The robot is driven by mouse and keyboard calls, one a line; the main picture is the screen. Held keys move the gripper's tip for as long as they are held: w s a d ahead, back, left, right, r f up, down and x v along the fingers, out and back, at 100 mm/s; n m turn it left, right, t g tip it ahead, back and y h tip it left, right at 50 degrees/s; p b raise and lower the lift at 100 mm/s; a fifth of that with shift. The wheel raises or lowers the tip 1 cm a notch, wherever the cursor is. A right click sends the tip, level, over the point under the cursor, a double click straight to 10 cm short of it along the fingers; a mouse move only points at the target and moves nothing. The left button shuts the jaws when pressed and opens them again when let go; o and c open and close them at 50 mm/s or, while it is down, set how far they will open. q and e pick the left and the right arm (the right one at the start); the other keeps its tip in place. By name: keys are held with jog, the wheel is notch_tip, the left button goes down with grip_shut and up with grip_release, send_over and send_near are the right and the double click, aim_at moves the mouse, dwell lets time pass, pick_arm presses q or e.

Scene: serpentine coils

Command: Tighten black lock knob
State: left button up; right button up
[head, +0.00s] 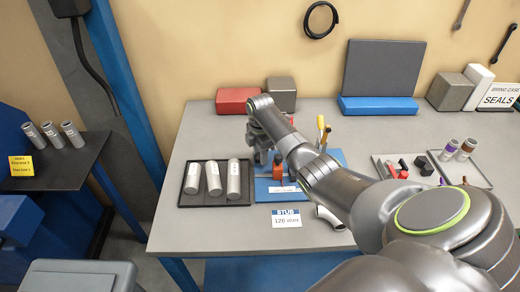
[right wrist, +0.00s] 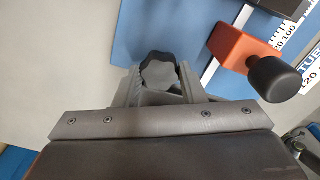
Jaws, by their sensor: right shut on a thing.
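The black lock knob (right wrist: 158,72), star-shaped with rounded lobes, sits between the fingers of my right gripper (right wrist: 162,80) in the right wrist view. The gripper is shut on it. In the head view my right gripper (head: 262,152) points down at the left part of the blue fixture board (head: 268,197); the knob is hidden there. Beside the gripper is an orange block (right wrist: 232,45) with a black round-ended handle (right wrist: 274,79). The orange block also shows in the head view (head: 279,168). My left gripper is not in view.
A black tray (head: 217,202) with 3 metal tubes lies left of the board. A red box (head: 237,101) and a grey box (head: 281,94) stand behind. Right of my arm is a grey tray (head: 471,172) with small parts. The front left of the table is clear.

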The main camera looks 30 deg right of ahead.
jog(key=shift+d+r+m, duration=0.1)
jog(key=shift+m, duration=0.4)
jog(key=shift+w, duration=0.1)
jog(key=o, duration=1)
notch_tip(320, 180, up, 17)
jog(key=p, duration=0.3)
jog(key=shift+r+p, duration=0.2)
jog(key=shift+p, duration=0.15)
